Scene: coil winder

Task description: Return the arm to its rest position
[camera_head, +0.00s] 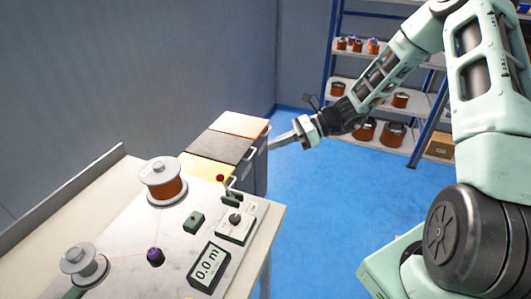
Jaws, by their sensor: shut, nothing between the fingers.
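My arm (383,72) reaches in from the right side of the head view, bent at an elbow high in the picture. My gripper (271,147) is at the end of it, shut and empty, pointing left. It shows in front of the cabinet's right side, above the blue floor. I cannot tell whether the fingertips touch the cabinet. The winder table (275,217) stands at the lower left, apart from the gripper.
The cabinet (262,170) with orange, dark and yellow tops stands behind the table. A large copper spool (163,181), a lever (221,180) and a 0.0 m display (209,267) are on the table. A blue-framed shelf (348,60) holds several coils. The blue floor (320,200) between is clear.

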